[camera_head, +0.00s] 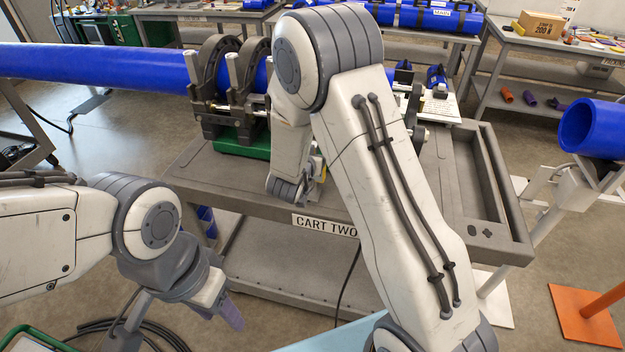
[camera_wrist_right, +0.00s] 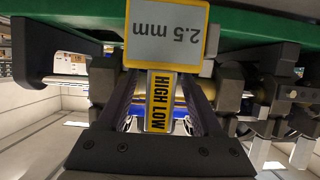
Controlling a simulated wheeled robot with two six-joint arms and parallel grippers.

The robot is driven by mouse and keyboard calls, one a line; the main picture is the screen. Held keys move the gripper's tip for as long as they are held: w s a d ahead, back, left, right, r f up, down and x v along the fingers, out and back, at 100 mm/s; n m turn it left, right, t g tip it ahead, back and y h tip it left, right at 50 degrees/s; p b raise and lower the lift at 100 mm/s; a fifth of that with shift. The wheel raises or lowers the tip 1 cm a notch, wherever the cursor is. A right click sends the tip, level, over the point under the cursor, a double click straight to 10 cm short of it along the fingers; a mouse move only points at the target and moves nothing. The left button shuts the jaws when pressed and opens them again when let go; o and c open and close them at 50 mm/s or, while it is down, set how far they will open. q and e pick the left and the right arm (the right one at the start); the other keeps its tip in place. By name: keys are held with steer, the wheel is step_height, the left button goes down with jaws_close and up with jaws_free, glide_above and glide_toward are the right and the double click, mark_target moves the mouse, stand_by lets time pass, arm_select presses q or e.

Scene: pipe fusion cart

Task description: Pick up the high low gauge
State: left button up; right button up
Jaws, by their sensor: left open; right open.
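The high low gauge (camera_wrist_right: 163,40) is a yellow-edged tool with a grey "2.5 mm" face and a narrow body marked "HIGH LOW". It fills the middle of the right wrist view. My right gripper (camera_wrist_right: 160,100) is open, with one finger on each side of the gauge's narrow body. I cannot tell whether the fingers touch it. In the head view my right arm hides most of the gauge; a small yellow patch shows beside the wrist. My left gripper (camera_head: 180,322) is open and empty, low at the left, away from the cart.
The grey cart (camera_head: 480,235) labelled "CART TWO" carries a fusion machine (camera_head: 215,95) with dark clamps and a green base. A long blue pipe (camera_head: 90,65) runs into the clamps from the left. Another blue pipe (camera_head: 590,128) rests on a stand at right.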

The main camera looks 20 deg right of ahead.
steer(key=shift+w+d+f, duration=0.15)
steer(key=shift+w+d, duration=0.05)
steer(key=shift+w, duration=0.1)
steer(key=shift+c, duration=0.3)
jaws_close()
stand_by(1.0)
